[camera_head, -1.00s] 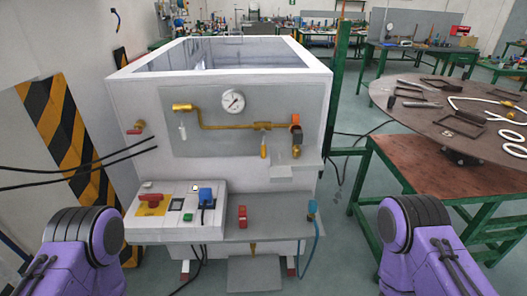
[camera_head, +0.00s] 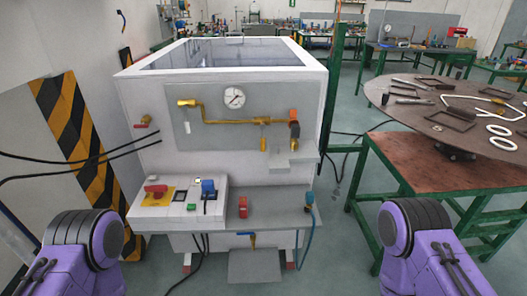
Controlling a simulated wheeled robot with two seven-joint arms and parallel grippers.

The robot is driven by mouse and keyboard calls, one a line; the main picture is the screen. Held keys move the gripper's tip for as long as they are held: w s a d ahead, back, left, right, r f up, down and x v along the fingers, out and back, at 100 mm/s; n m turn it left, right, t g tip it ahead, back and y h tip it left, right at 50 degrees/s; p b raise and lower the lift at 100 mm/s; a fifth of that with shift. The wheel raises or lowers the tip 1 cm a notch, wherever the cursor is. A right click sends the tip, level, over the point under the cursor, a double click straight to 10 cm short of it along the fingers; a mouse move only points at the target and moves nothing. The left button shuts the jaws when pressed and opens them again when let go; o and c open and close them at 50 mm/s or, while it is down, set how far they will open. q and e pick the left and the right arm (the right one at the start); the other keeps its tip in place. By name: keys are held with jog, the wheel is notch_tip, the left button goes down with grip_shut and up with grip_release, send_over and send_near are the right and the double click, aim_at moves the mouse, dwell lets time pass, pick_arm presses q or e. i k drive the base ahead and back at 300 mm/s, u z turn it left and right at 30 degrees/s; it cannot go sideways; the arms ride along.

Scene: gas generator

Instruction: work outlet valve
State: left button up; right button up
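The gas generator (camera_head: 230,170) is a white, open-topped box straight ahead. Its front plate carries brass piping (camera_head: 215,122), a round gauge (camera_head: 234,97) and an orange valve (camera_head: 294,116) at the pipe's right end. A small red-handled valve (camera_head: 143,123) is on the left of the front. A blue fitting (camera_head: 309,198) with a blue hose is at the lower right. A small brass and blue part (camera_head: 253,240) hangs under the shelf. I cannot tell which is the outlet valve. Neither gripper is in view; only my purple arm links show, apart from the generator.
A control box (camera_head: 178,205) with a red switch (camera_head: 156,189) and blue plug (camera_head: 208,188) sits on the front shelf, beside a red block (camera_head: 243,207). A green-legged table (camera_head: 415,170) with a round top stands right. A striped panel (camera_head: 75,140) stands left. Floor between is clear.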

aim_at(263, 140)
jog(key=k, duration=0.3)
jog(key=z, duration=0.75)
jog(key=i, duration=0.75)
jog(key=u, duration=0.2)
